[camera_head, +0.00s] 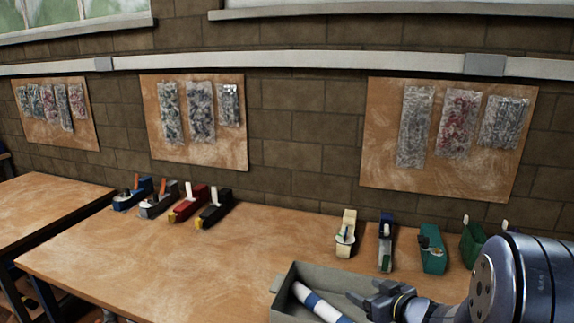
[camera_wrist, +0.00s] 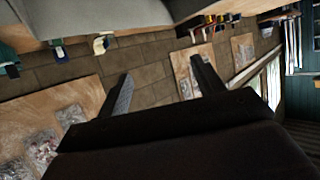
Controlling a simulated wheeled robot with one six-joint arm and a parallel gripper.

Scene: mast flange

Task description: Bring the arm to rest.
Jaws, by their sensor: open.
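My gripper (camera_head: 378,299) is in the lower right of the head view, over or beside the grey open box on the workbench. I cannot tell how far above the box it is. In the wrist view the two fingers of my gripper (camera_wrist: 160,88) are spread apart with nothing between them. The wrist view is tilted and shows the brick wall and boards beyond the fingers. My arm covers the right end of the bench in the head view.
A grey box (camera_head: 284,305) on the wooden workbench (camera_head: 130,250) holds a blue-and-white striped cylinder (camera_head: 318,303). Several tape-dispenser-like tools stand along the wall, including a red one (camera_head: 188,203) and a cream one (camera_head: 346,236). The bench's middle is clear.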

